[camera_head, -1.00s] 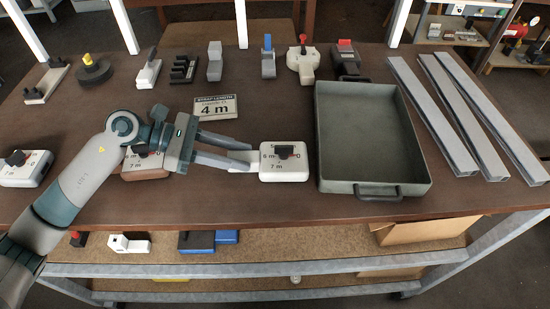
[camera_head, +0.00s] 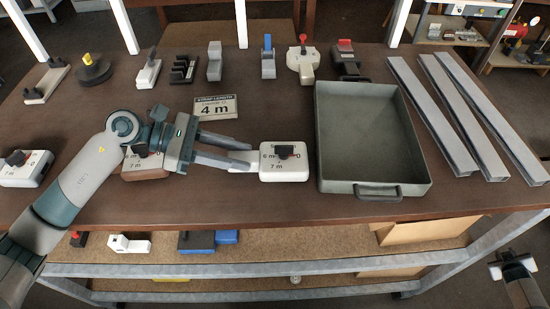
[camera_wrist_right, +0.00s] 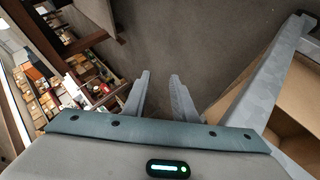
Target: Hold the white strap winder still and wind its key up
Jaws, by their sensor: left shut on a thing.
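The white strap winder (camera_head: 284,174) lies on the table left of the grey tray. Its black key (camera_head: 285,151) sits on top, over the printed marks; "6 m", "7 m" and a "D" can be read. My left gripper (camera_head: 245,161) reaches in from the left and is shut on the winder's pale left end. My right gripper (camera_head: 510,264) is low at the right, beyond the table's front edge and away from the winder. The right wrist view shows its two fingers (camera_wrist_right: 159,80) apart with nothing between them.
A grey tray (camera_head: 398,182) stands right of the winder, with long grey profiles (camera_head: 430,115) beyond. A "4 m" sign (camera_head: 215,107) lies behind my left gripper. A brown winder (camera_head: 146,173) is partly under my left arm; another white winder (camera_head: 25,173) is far left. Tools line the back.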

